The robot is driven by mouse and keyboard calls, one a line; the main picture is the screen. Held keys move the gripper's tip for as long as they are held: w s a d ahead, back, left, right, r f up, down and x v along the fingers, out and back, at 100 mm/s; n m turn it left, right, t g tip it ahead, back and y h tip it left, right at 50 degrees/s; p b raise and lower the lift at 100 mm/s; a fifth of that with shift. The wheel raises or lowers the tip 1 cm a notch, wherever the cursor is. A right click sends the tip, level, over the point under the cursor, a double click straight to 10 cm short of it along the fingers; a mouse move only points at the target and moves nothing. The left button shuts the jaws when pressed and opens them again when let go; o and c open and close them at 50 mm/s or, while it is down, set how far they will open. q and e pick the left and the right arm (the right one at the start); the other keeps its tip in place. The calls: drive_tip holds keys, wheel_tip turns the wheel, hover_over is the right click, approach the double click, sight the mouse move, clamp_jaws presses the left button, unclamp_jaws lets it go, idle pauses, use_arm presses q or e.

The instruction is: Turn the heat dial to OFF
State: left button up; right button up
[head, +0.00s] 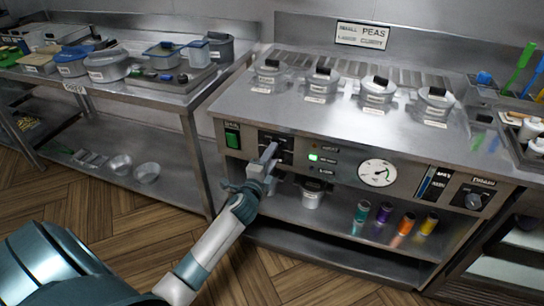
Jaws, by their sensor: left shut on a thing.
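The frying range's front panel (400,178) faces me. A black plate (284,143) on its left part carries the heat dial (270,151), a grey bar-like handle that stands tilted. My left gripper (259,172) reaches up from below and is shut on the dial, hiding its lower part and some of the plate. The marks around the dial are too small to read. A green lamp (313,157) is lit to the right, near a label that seems to read HEAT. My right gripper is not in view.
A green switch (232,136) sits left of the dial. A round gauge (378,173) and a drain knob (473,201) are to the right. Lidded pots (321,82) stand on top. Coloured bottles (405,224) and a pale container (311,195) stand on the shelf below.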

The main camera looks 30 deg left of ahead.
use_arm(q)
drive_tip(key=shift+n, duration=0.6)
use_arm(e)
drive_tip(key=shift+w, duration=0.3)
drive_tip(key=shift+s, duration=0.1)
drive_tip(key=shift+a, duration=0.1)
use_arm(q)
drive_tip(key=o, duration=1)
drive_tip(key=shift+o, duration=0.2)
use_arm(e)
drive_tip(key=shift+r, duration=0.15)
